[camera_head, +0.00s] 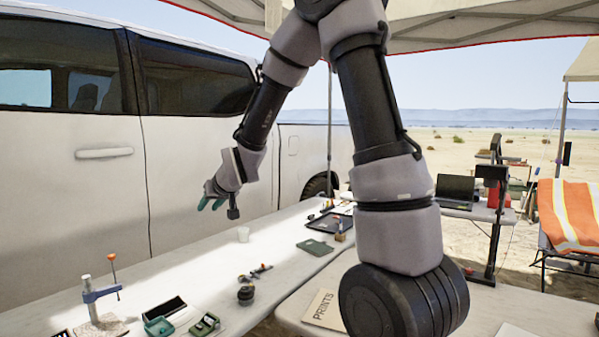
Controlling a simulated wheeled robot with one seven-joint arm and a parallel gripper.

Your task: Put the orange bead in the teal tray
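My gripper (213,196) hangs above the far side of the white table, in front of the white vehicle. It has teal-coloured fingers, seen small and from the side, so I cannot tell if they are open or hold anything. A small teal tray (157,328) sits at the near left of the table, low in the picture and well below my gripper. I cannot make out the orange bead for certain. A small orange piece (112,257) tops a thin upright rod near the left edge, but it looks more like a handle than a bead.
A green box (205,325) and a blue clamp stand (98,293) are near the teal tray. A PRINTS folder (323,309) lies on the right table.

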